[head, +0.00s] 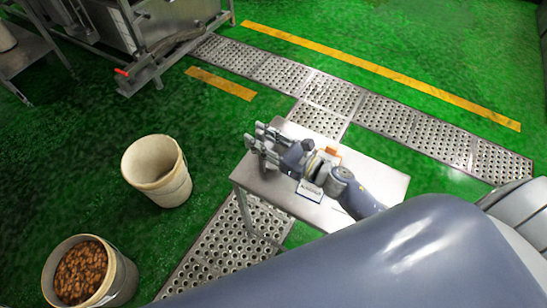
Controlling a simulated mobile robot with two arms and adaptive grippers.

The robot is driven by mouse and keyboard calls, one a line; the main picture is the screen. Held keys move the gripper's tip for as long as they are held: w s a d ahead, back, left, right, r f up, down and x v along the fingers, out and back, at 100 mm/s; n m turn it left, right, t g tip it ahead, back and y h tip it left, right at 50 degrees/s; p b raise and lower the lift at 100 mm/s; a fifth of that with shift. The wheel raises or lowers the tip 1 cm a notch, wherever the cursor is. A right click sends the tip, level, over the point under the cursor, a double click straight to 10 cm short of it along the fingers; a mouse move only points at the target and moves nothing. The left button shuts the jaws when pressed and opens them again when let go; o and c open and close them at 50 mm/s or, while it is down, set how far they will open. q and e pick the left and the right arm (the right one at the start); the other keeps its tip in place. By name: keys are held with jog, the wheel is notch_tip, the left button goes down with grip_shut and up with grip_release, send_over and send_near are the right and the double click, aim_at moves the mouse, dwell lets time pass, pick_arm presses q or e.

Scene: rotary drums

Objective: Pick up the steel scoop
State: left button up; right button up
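I cannot make out the steel scoop; my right arm and gripper cover part of the small steel table (385,180). My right gripper (255,136) is over the table's left end, its fingers pointing left past the edge. The two fingers appear apart, with nothing visible between them. My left gripper is not in view.
An orange item (332,151) and a white item with a blue edge (309,193) show beside my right wrist. An empty white bucket (150,160) and a bucket of brown pieces (124,282) stand on the green floor at left. Steel machinery (165,25) stands at top left.

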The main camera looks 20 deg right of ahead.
grip_shut()
jog(key=shift+r, duration=0.15)
